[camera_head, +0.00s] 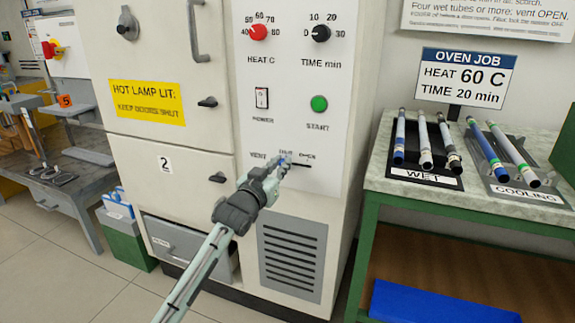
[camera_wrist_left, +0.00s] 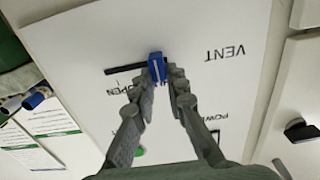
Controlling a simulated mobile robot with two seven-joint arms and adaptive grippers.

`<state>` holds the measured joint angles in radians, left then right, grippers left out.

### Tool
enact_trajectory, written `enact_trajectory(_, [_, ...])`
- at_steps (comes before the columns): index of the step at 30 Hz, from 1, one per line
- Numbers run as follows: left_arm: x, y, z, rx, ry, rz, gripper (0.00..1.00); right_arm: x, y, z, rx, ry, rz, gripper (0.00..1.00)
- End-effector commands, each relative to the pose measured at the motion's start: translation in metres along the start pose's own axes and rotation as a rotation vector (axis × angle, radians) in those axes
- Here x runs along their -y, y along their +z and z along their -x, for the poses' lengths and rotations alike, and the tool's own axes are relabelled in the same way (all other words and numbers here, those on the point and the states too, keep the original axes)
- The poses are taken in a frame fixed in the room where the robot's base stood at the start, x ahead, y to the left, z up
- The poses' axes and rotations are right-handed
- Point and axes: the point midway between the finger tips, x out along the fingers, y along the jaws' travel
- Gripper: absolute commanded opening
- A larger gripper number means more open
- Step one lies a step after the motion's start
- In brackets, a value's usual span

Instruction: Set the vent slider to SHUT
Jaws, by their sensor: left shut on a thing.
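The vent slider's blue knob (camera_wrist_left: 156,66) sits between the fingertips of my left gripper (camera_wrist_left: 162,82) in the left wrist view. The fingers are closed on it from both sides. The knob stands at the SHUT end, though the SHUT word is partly hidden by the fingers. In the head view my left gripper (camera_head: 282,165) reaches the VENT row of the white panel (camera_head: 325,178) and hides most of the knob. My right gripper is not in view.
Above the slider are the green START button (camera_head: 319,103), the POWER switch (camera_head: 262,97) and the heat (camera_head: 258,32) and time (camera_head: 321,33) dials. At right a bench (camera_head: 400,190) holds WET and COOLING rod trays. The panel below the slider is clear.

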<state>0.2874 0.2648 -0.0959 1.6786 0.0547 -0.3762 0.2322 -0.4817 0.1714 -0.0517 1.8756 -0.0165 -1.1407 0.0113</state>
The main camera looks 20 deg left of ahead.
Motion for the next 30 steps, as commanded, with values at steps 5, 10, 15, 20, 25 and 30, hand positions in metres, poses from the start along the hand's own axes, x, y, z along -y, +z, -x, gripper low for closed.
enact_trajectory(5, [0.006,-0.001,-0.001,-0.002,-0.010,-0.003,0.00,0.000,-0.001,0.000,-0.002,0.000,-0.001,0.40])
enact_trajectory(10, [0.006,-0.002,-0.001,-0.002,-0.010,-0.004,0.27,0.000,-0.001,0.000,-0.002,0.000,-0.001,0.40])
enact_trajectory(15, [0.005,-0.001,-0.001,-0.002,-0.008,-0.003,0.34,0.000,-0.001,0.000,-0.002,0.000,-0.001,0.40])
enact_trajectory(20, [0.004,-0.001,0.000,-0.002,-0.007,-0.003,0.34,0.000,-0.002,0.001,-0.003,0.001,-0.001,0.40])
enact_trajectory(25, [0.003,0.000,0.012,-0.001,-0.006,-0.002,0.34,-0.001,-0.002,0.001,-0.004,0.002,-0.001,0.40])
enact_trajectory(30, [0.003,0.001,0.045,0.000,-0.006,-0.003,0.34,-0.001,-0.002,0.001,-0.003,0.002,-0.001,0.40])
